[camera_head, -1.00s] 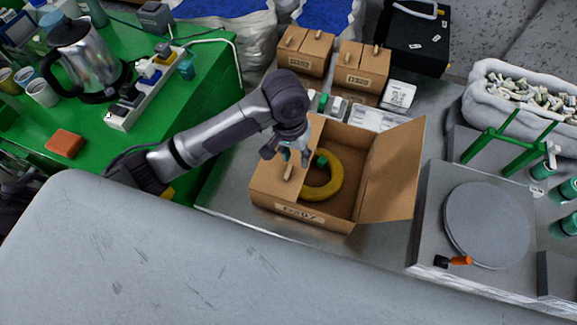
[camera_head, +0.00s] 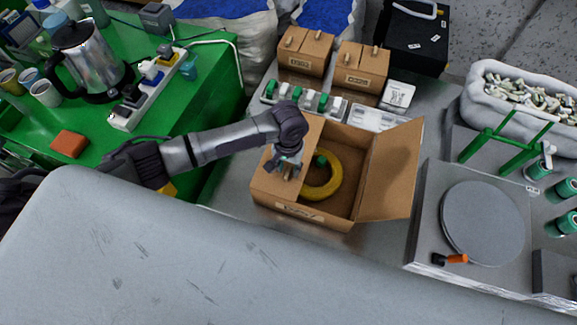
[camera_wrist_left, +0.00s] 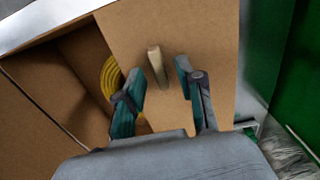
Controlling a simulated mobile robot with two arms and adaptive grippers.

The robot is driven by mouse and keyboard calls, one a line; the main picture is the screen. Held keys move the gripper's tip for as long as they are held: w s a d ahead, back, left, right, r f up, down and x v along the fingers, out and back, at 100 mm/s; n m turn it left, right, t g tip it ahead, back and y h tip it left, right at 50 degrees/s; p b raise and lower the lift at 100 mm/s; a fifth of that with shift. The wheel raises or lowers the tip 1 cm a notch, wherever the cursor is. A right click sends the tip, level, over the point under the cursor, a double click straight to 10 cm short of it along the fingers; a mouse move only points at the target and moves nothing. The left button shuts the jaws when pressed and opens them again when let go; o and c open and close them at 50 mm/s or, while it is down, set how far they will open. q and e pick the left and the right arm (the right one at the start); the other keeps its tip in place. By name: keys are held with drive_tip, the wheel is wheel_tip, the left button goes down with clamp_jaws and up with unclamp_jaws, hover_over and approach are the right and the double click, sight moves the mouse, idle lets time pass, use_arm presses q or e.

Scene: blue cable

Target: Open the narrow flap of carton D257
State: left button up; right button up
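The open brown carton (camera_head: 330,217) stands on the grey worktop; its front label is too small to read surely. Its wide right flap (camera_head: 389,172) stands open. The narrow left flap (camera_head: 275,192) lies flat over the left part of the opening and also shows in the left wrist view (camera_wrist_left: 200,30). A wooden peg (camera_wrist_left: 157,62) stands up from this flap. My left gripper (camera_head: 285,174) is low over the flap. In the left wrist view the open fingers (camera_wrist_left: 161,74) are on either side of the peg, with gaps visible. My right gripper is out of view.
A yellow coil (camera_head: 327,180) lies inside the carton. Two small cartons (camera_head: 360,68) and white trays (camera_head: 378,118) stand behind it. A round grey plate (camera_head: 485,222) is to the right. A green table (camera_head: 200,85) is at left.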

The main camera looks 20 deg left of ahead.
use_arm(q)
drive_tip(key=shift+f, duration=0.6)
clamp_jaws()
